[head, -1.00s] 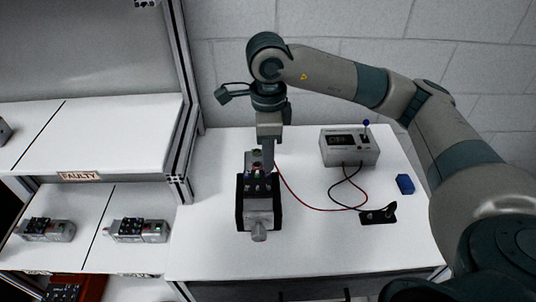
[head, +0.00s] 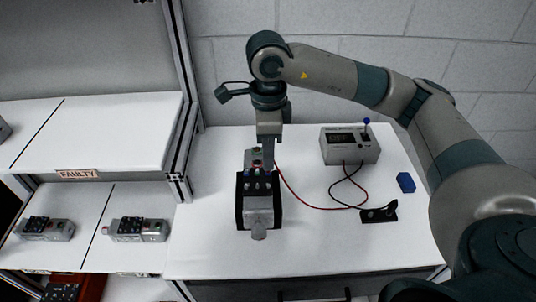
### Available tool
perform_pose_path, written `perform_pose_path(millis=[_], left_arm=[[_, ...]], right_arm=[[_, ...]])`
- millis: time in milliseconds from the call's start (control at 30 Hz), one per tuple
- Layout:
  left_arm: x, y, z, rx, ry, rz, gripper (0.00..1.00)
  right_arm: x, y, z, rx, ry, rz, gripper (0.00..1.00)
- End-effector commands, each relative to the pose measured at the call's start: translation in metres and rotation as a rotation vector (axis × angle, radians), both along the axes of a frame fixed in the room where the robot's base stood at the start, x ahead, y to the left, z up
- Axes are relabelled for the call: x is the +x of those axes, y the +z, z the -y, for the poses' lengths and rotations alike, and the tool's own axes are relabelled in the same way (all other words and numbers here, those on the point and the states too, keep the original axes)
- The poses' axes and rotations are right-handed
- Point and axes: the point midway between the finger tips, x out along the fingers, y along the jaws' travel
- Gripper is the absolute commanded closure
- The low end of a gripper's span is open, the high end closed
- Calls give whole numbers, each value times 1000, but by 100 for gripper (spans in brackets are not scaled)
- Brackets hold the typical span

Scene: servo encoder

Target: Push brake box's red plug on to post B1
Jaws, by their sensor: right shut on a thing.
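My right gripper (head: 268,166) points straight down over the servo unit and is shut at the end of the red lead (head: 309,206). The red plug itself is hidden by the fingers. The servo unit (head: 258,205) lies in a black holder on the white table, with a row of small posts on its dark top. I cannot tell which post is B1 or whether the plug touches one. The brake box (head: 350,147) is a grey box with a dark display and a blue-tipped lever, at the back right. My left gripper is not in view.
The black lead (head: 342,190) runs from the brake box to a small black holder (head: 379,214). A blue block (head: 405,183) lies at the right. Shelves at left hold more servo units (head: 138,229) beside a FAULTY label (head: 77,175). The table's front (head: 330,255) is clear.

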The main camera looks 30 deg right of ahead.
Motion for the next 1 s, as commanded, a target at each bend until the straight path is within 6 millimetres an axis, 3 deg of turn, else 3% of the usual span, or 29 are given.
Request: perform_pose_path(millis=[1000], left_arm=[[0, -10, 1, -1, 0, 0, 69]], right_arm=[[0, -1, 0, 1, 0, 0, 100]])
